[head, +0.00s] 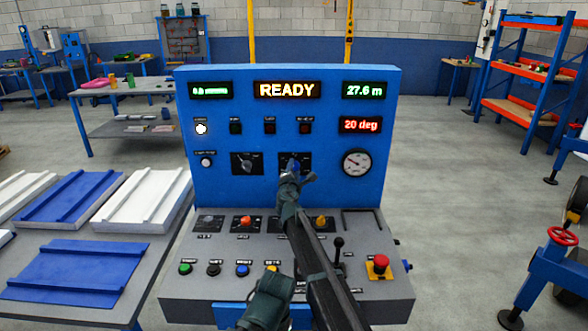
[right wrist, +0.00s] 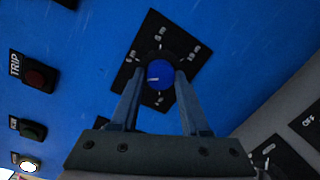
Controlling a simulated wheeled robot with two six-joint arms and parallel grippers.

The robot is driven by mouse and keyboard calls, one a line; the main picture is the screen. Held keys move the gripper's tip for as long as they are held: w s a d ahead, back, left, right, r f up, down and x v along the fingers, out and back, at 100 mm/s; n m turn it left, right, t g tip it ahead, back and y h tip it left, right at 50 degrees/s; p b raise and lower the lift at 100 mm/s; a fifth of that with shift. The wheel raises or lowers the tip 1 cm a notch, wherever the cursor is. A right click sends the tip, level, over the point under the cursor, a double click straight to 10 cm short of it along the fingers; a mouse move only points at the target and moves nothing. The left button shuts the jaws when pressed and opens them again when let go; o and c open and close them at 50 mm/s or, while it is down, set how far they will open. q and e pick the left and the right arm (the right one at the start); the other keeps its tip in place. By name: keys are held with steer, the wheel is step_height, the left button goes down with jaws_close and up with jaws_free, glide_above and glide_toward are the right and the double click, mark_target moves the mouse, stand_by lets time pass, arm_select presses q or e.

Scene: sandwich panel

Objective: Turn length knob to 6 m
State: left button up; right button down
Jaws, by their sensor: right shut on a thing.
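The blue console (head: 330,195) shows READY, 27.6 m and 20 deg on displays. Another rotary knob (head: 246,163) is left of the gripped one; a gauge (head: 357,163) is right. A joystick (head: 338,246) and red emergency button (head: 380,262) stand on the lower deck.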

steer(key=m, duration=0.3)
steer(key=shift+d+p, duration=0.1)
steer(key=shift+p, duration=0.2)
steer(key=shift+m+g+y, duration=0.3)
steer(key=shift+m+y, duration=0.1)
steer(key=shift+m, duration=1.3)
steer(key=shift+c, duration=2)
jaws_free()
steer(key=shift+s, duration=0.1)
steer(key=s+r+p, duration=0.1)
steer(key=s, duration=1.2)
steer(key=shift+s+a+r, duration=0.15)
steer(key=shift+s+a, duration=0.15)
steer(key=shift+a, duration=0.05)
